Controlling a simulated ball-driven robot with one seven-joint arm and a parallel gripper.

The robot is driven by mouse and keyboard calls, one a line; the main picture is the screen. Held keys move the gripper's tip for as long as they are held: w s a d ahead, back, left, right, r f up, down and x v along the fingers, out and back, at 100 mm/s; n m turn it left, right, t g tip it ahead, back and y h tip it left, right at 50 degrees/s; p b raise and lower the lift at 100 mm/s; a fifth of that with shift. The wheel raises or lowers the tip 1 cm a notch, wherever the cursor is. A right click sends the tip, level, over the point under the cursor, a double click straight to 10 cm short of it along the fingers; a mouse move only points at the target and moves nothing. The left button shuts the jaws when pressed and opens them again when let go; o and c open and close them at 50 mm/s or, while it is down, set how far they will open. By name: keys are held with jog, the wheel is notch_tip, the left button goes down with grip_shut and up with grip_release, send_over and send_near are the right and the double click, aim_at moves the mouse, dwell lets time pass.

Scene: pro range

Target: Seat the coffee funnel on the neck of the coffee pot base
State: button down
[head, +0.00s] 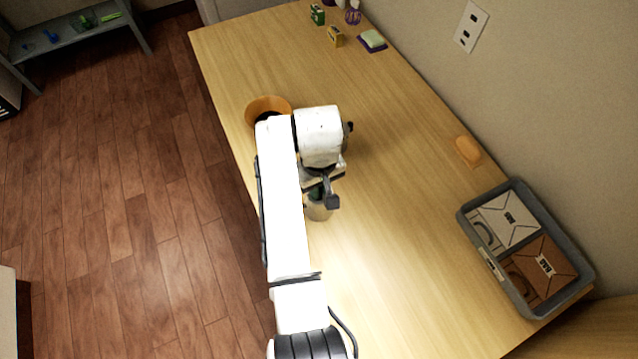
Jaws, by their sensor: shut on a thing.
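My gripper (322,196) is over the middle of the wooden table, below the white wrist, and points down. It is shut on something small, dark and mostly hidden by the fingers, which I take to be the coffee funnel. Right below the fingers is a pale grey-beige rounded thing (318,209), which looks like the coffee pot base. The fingers cover its top, so I cannot tell whether the held piece touches it or is apart from it.
An orange bowl (266,106) stands by the table's left edge, partly behind my arm. A grey divided tray (519,304) with bags and an orange oval thing (468,150) lie at right. The table's middle right is clear.

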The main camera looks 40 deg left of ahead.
jog(key=shift+f, duration=0.25)
dwell(0.7)
jog(key=c, duration=1.4)
grip_release()
jog(key=shift+r, duration=0.1)
jog(key=shift+r+p, duration=2.45)
jog(key=shift+p, duration=0.1)
jog(key=shift+o, duration=0.4)
jog(key=o, duration=0.5)
